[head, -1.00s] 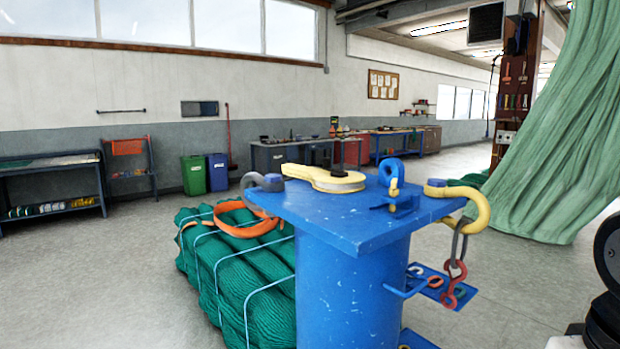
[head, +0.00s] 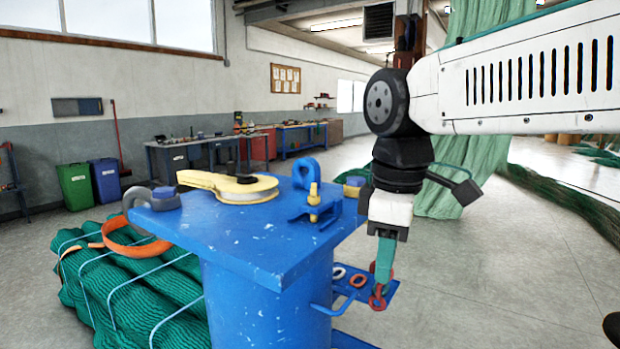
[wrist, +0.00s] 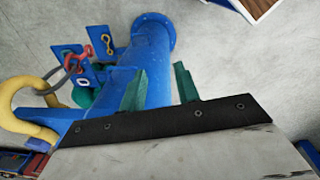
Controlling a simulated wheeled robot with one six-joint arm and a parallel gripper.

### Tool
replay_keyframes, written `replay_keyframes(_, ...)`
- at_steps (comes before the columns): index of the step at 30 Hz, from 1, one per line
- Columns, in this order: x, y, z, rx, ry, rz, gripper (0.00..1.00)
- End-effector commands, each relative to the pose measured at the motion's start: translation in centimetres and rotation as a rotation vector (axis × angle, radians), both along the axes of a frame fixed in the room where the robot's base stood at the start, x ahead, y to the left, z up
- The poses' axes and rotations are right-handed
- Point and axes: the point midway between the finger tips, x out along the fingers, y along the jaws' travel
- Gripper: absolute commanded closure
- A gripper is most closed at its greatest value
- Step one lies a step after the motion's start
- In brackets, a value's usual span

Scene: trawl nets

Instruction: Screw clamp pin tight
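A yellow clamp pin (head: 314,191) with a bolt-like head stands upright through a blue clamp (head: 337,208) at the right edge of the blue table top (head: 230,240). A blue eye (head: 307,172) rises just behind the pin. My gripper (head: 380,284) hangs fingers-down to the right of the table, lower than its top and clear of the pin. In the wrist view its two green fingers (wrist: 160,69) are apart with nothing gripped; the blue column lies beyond them. The pin cannot be made out in the wrist view.
A blue side shelf (head: 345,275) holds small rings. A yellow block (head: 232,186) and a grey shackle (head: 140,200) are on the table. Green net bundles (head: 110,285) lie left.

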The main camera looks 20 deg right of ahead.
Motion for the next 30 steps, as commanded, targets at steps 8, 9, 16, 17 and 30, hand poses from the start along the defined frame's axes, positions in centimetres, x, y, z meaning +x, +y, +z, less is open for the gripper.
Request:
replay_keyframes(8,10.5,1.0,8.2,-0.052,0.04,0.893,0.68)
replay_keyframes(9,11.9,1.2,9.1,-0.057,0.042,1.02,0.68)
replay_keyframes(16,18.2,2.3,12.6,-0.072,0.056,1.621,0.68)
replay_keyframes(17,18.8,2.4,12.9,-0.073,0.056,1.676,0.68)
replay_keyframes(30,20.8,2.9,10.8,-0.074,0.058,1.909,0.68)
